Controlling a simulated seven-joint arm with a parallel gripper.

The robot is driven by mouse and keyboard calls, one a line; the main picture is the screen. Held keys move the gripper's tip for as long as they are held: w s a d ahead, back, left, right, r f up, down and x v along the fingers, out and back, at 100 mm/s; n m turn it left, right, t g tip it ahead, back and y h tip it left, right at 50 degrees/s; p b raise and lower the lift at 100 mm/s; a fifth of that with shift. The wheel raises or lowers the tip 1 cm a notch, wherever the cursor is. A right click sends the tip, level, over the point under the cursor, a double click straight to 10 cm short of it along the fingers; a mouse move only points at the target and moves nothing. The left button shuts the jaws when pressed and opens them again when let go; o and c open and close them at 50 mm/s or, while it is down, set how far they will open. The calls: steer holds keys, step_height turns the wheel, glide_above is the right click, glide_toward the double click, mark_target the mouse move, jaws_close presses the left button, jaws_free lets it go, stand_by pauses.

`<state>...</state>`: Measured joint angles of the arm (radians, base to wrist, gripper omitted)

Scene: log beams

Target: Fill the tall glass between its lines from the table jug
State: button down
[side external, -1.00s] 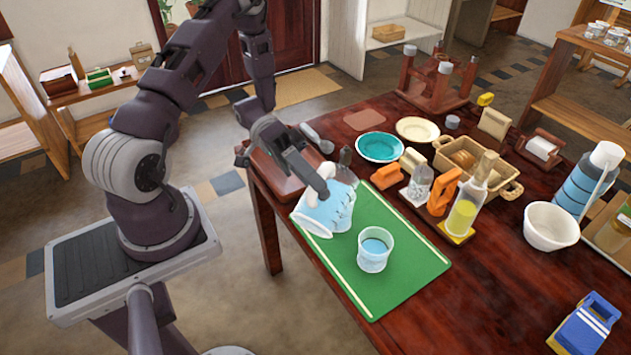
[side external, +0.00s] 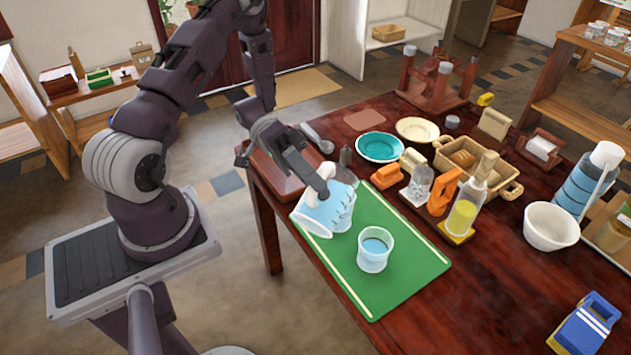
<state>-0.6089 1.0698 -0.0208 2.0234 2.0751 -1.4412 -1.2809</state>
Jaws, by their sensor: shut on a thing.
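The jug (side external: 330,212) is clear with light blue liquid and a white rim, and it is tilted over the left part of the green mat (side external: 410,272). My gripper (side external: 325,188) is shut on the jug at its upper side. The glass (side external: 374,251) stands upright on the mat, to the right of and in front of the jug. It holds light blue liquid, with the surface visible inside. Its lines are too small to make out. I see no stream between jug and glass.
Behind the mat stand a teal plate (side external: 380,147), orange blocks (side external: 386,177), a small clear bottle (side external: 419,185) and a tall bottle with yellow liquid (side external: 466,210). A white bowl (side external: 551,226) and blue flask (side external: 588,178) stand right. The mat's front right is clear.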

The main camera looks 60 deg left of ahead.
mark_target(303, 194)
steer(key=shift+w+r, duration=0.1)
stand_by(0.3)
steer(key=shift+w+a+r+n, duration=0.15)
steer(key=shift+w+n, duration=0.05)
steer(key=shift+n, duration=0.1)
stand_by(0.9)
steer(key=shift+s+d+f+m+t+y, duration=0.15)
steer(key=shift+s+d+f+m+y, duration=0.2)
steer(key=shift+s+m, duration=0.35)
steer(key=shift+s+d+f+m+t+y, duration=0.15)
steer(key=shift+s+d+f+m+y, duration=0.15)
steer(key=shift+s+m, duration=0.4)
steer(key=shift+s+d+m+t+y, duration=0.15)
steer(key=shift+m+y, duration=0.1)
steer(key=shift+m, duration=0.3)
steer(key=shift+s+d+m+t+y, duration=0.1)
steer(key=shift+m+t+y, duration=0.1)
steer(key=shift+m, duration=0.35)
steer(key=m, duration=0.1)
steer(key=a+m, duration=0.1)
steer(key=shift+s+m, duration=0.3)
steer(key=shift+f, duration=0.1)
